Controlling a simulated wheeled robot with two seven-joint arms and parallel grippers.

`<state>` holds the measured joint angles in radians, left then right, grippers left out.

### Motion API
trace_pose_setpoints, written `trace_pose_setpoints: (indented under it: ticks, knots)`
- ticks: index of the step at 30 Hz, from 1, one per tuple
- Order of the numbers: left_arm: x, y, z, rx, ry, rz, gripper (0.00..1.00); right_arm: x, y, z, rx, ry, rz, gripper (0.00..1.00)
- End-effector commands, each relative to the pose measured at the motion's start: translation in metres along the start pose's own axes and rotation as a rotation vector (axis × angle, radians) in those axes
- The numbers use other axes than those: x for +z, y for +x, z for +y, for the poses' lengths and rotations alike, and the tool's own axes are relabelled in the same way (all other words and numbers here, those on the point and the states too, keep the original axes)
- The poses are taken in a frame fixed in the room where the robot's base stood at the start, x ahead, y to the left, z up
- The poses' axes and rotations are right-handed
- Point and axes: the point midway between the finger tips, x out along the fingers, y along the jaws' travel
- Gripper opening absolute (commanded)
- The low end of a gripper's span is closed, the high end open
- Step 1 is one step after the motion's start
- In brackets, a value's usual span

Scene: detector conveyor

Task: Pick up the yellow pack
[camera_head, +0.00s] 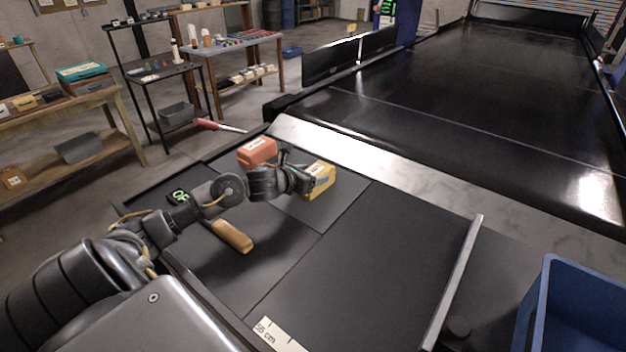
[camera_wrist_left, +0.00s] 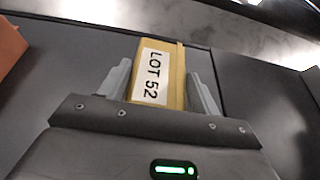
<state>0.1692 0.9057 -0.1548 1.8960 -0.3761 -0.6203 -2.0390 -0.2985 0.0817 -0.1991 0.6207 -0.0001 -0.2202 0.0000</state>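The yellow pack (camera_head: 319,180) is a small box with a white label, at the far edge of the dark table in the head view. In the left wrist view, the yellow pack (camera_wrist_left: 177,88) carries a label reading LOT 52. My left gripper (camera_head: 312,183) is at the pack. In the left wrist view, the fingers of my left gripper (camera_wrist_left: 160,72) stand on either side of it, very close to its sides. I cannot tell whether both fingers touch it. The pack appears to rest on the table. My right gripper is not in view.
An orange-red box (camera_head: 257,151) lies just left of the pack. A tan bar-shaped object (camera_head: 232,236) lies nearer on the table. A metal strip and the black conveyor (camera_head: 450,90) lie beyond. A blue bin (camera_head: 535,300) stands at the right. The table's middle is clear.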

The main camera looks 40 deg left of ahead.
Motion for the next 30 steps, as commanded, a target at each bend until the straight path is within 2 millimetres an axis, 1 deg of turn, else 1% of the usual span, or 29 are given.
trace_pose_setpoints:
  ticks: [1, 6, 8, 15, 20, 23, 25, 26, 30]
  knots:
    - [0.0, 0.0, 0.0, 0.0, 0.0, 0.0, 0.55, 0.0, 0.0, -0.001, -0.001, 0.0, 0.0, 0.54]
    - [0.0, 0.0, 0.0, 0.0, 0.0, 0.0, 0.33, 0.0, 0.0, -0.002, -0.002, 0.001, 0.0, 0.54]
    - [0.002, 0.0, 0.0, 0.001, -0.001, -0.003, 0.26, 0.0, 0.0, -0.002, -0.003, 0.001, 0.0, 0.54]
    - [0.002, -0.001, 0.0, 0.001, 0.0, -0.003, 0.26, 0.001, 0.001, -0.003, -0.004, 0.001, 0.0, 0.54]
    - [0.007, -0.003, 0.001, 0.0, 0.002, -0.005, 0.26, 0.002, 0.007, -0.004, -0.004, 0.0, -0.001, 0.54]
    - [0.017, -0.006, 0.001, 0.001, 0.005, -0.009, 0.26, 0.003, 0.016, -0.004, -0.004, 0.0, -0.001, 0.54]
    - [0.028, -0.011, 0.002, 0.003, 0.007, -0.011, 0.26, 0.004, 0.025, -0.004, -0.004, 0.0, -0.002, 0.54]
    - [0.032, -0.017, 0.003, 0.003, 0.008, -0.009, 0.26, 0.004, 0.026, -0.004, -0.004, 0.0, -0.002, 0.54]
    - [0.05, -0.054, 0.009, 0.005, 0.016, -0.006, 0.26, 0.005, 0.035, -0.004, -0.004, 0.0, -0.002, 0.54]
